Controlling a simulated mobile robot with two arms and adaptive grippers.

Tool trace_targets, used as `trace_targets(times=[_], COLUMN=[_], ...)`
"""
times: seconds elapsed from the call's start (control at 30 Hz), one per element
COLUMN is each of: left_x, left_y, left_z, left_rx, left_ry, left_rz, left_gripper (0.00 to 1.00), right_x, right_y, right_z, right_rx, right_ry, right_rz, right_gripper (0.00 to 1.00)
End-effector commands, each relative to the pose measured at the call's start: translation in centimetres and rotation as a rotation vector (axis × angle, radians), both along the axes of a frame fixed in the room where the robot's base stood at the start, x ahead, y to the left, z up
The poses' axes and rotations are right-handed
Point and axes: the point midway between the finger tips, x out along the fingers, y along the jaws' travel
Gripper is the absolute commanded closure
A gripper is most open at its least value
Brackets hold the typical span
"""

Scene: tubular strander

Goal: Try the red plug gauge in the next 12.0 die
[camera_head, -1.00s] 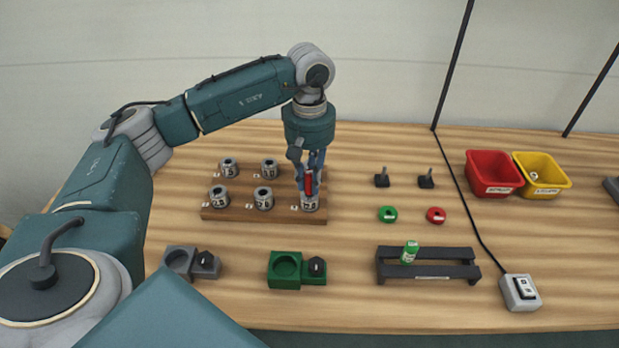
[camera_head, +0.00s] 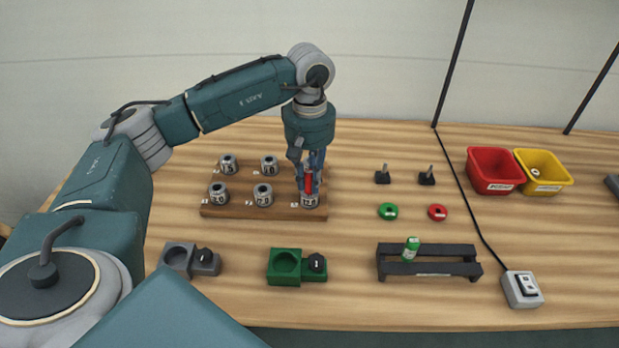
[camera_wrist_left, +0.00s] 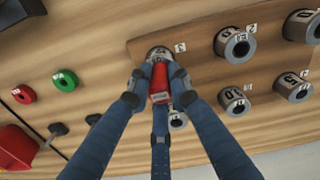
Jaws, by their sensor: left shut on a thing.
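My left gripper (camera_head: 309,182) is shut on the red plug gauge (camera_head: 308,184), which is upright at the front right die (camera_head: 310,201) on the wooden board. In the left wrist view the gripper (camera_wrist_left: 157,78) has its fingers around the red gauge (camera_wrist_left: 159,77), with its lower end at the mouth of the die (camera_wrist_left: 158,52). I cannot tell how far it is in. Other steel dies, such as the front middle one (camera_head: 263,194) and front left one (camera_head: 218,194), stand on the board (camera_head: 240,213). A back right die (camera_wrist_left: 177,119) is partly hidden by the fingers. My right gripper is out of view.
A green fixture (camera_head: 285,267) and a grey one (camera_head: 178,258) lie in front. A black rack (camera_head: 430,268) holds a green gauge (camera_head: 411,248). Green (camera_head: 388,211) and red (camera_head: 437,212) rings, a red bin (camera_head: 494,170) and a yellow bin (camera_head: 543,172) are to the right.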

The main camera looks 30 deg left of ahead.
Motion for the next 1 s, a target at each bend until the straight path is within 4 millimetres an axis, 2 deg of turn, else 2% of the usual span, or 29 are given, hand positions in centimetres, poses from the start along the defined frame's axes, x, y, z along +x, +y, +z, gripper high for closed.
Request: trace_targets(times=[0.43, 1.0], left_x=[-0.1, 0.0], left_y=[0.0, 0.0], left_z=[0.1, 3.0], left_rx=[0.0, -0.001], left_ry=[0.003, 0.001], left_rz=[-0.001, -0.001], left_gripper=[1.0, 1.0], right_x=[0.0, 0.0], right_y=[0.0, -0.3], right_z=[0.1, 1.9], right_rx=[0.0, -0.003], right_ry=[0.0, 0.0], right_rz=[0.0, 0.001], right_gripper=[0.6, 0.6])
